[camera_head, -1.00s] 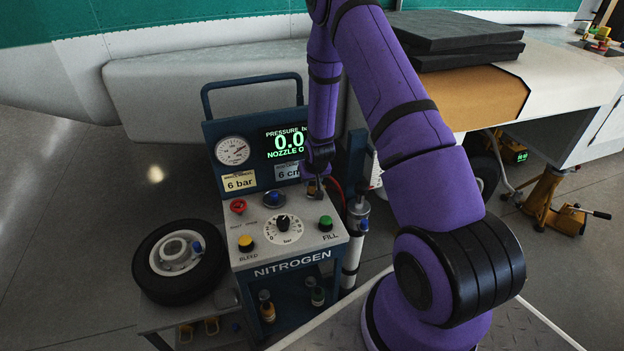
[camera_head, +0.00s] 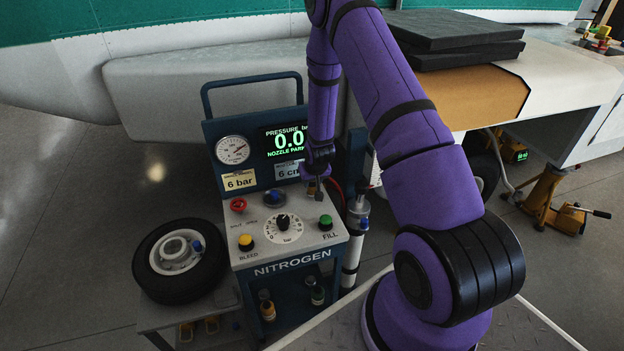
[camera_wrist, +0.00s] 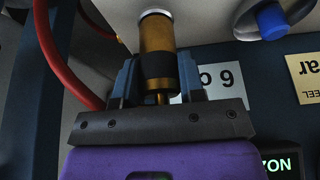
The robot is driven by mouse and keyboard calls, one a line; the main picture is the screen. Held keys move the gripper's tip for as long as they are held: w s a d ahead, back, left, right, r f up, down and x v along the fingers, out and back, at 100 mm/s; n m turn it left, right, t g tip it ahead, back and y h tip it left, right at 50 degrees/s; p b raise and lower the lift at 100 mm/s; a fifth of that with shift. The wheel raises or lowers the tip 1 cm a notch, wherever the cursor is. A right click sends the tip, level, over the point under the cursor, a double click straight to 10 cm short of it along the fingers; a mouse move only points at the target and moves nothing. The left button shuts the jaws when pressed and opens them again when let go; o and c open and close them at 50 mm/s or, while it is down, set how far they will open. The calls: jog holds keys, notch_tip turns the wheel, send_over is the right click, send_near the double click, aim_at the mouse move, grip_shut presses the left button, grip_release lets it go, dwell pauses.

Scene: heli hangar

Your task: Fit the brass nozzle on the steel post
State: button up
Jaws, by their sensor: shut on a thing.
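My gripper (camera_wrist: 157,80) is shut on the brass nozzle (camera_wrist: 157,37), around its black band, in the wrist view. The nozzle's far end meets a pale metal ring or collar at the nitrogen console's sloping top. The steel post is not clearly seen; any part inside the nozzle is hidden. In the head view my gripper (camera_head: 318,184) points down over the console top, right of the blue knob, and the nozzle is mostly hidden and too small to judge. The console's display (camera_head: 286,143) reads 0.0 pressure and "NOZZLE PARK", cut off by my arm.
The nitrogen console (camera_head: 290,270) has a red knob (camera_head: 238,205), a blue knob (camera_head: 274,199), a dial (camera_head: 283,223) and a green button (camera_head: 326,222). A red hose (camera_wrist: 62,60) runs beside my gripper. A wheel (camera_head: 180,261) lies at left. A cylinder (camera_head: 354,245) stands right.

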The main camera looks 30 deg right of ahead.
jog(key=shift+f, duration=0.15)
jog(key=o, duration=0.8)
jog(key=v, duration=1.1)
dwell(0.8)
